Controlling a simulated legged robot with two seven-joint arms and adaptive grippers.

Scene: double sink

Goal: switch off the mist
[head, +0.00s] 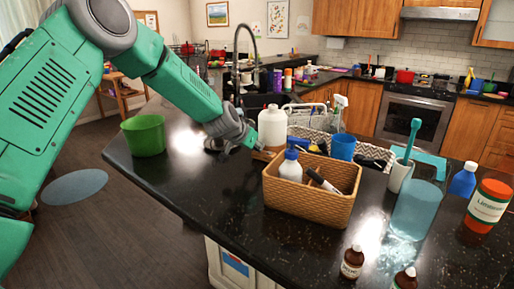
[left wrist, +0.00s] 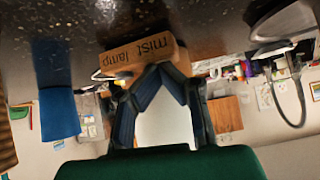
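A wooden block with the words "mist lamp" (left wrist: 120,58) sits on the dark counter, upside down in the left wrist view. In the head view a small brown part (head: 262,155) shows behind the basket; most of it is hidden. My left gripper (head: 252,143) reaches down to it from the left. In the left wrist view its two dark fingers (left wrist: 163,69) come together at the block's face, with nothing seen between the tips. They look to touch the block, but I cannot be sure. No mist is clearly seen at the block. My right gripper is not in view.
A wicker basket (head: 303,205) with a white bottle stands in front of the block. A white jug (head: 272,128) stands close behind. A blue cup (head: 342,148) is to the right, a green bucket (head: 146,136) to the left. The faucet (head: 236,70) rises behind. The counter's left front is clear.

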